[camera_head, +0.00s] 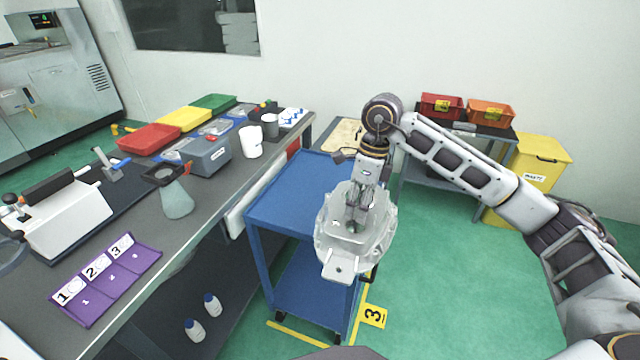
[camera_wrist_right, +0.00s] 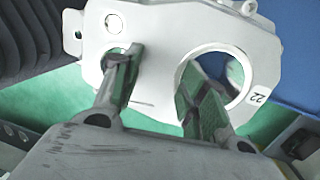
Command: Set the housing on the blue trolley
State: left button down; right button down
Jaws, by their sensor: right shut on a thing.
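The housing (camera_head: 334,250) is a pale silver casting with a flat tab, held in the air by my right gripper (camera_head: 355,212) at the right front edge of the blue trolley (camera_head: 290,190). In the right wrist view the housing (camera_wrist_right: 160,32) shows a plate with a small hole, a large round hole and a label "22". My right gripper (camera_wrist_right: 165,95) has one finger at each hole and is shut on the housing. Blue trolley surface (camera_wrist_right: 295,50) shows at the right of that view, green floor below the housing. My left gripper is not in view.
The trolley's blue top is bare. A table with red (camera_head: 441,106) and orange bins (camera_head: 491,114) and a yellow waste bin (camera_head: 535,165) stand behind right.

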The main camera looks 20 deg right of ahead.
aim_at(323, 190)
jog(key=i, duration=1)
